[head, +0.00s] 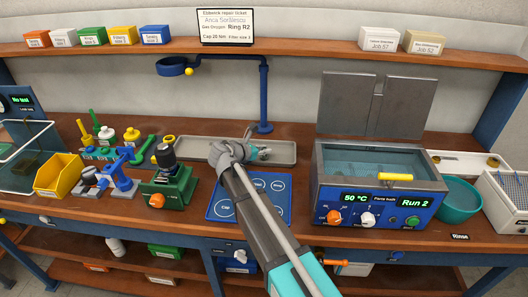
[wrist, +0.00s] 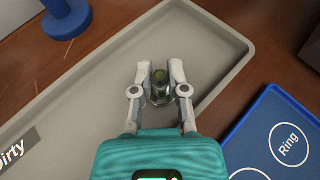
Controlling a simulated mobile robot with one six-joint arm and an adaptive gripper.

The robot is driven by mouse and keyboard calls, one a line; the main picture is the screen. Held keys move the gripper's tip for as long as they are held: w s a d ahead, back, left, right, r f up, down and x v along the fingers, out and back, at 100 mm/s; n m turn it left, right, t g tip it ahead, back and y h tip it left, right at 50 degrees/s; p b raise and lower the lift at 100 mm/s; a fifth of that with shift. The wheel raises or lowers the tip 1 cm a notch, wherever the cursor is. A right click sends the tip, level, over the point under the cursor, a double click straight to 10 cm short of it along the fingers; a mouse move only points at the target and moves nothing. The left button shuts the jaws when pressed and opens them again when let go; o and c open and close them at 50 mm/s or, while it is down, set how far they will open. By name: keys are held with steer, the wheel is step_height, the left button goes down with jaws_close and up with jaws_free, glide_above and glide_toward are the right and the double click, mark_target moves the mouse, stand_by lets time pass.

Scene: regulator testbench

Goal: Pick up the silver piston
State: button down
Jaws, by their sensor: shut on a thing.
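The silver piston (wrist: 159,92) is between the two fingers of my gripper (wrist: 160,88) in the wrist view. It looks small and grey, with a green spot on its top. My gripper is shut on it, over the grey tray (wrist: 95,80) marked "Dirty". I cannot tell whether the piston touches the tray floor or is just above it. In the head view my gripper (head: 262,153) is over the same tray (head: 195,146), and the piston is too small and covered to make out clearly.
A blue mat (head: 222,207) with labelled circles lies in front of the tray. A blue stand (head: 264,100) rises behind it. A grey bath (head: 325,160) reading 50 °C is at the right. A green fixture (head: 170,188) and a yellow bin (head: 58,176) stand at the left.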

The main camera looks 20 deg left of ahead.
steer(key=shift+r, duration=0.15)
step_height(320, 180, up, 2)
steer(key=shift+r+p, duration=0.1)
steer(key=shift+p, duration=1.15)
steer(key=s+d+r+p, duration=0.6)
steer(key=s+r+p, duration=0.4)
steer(key=s, duration=0.2)
steer(key=shift+s+d+r, duration=0.2)
steer(key=shift+d, duration=0.1)
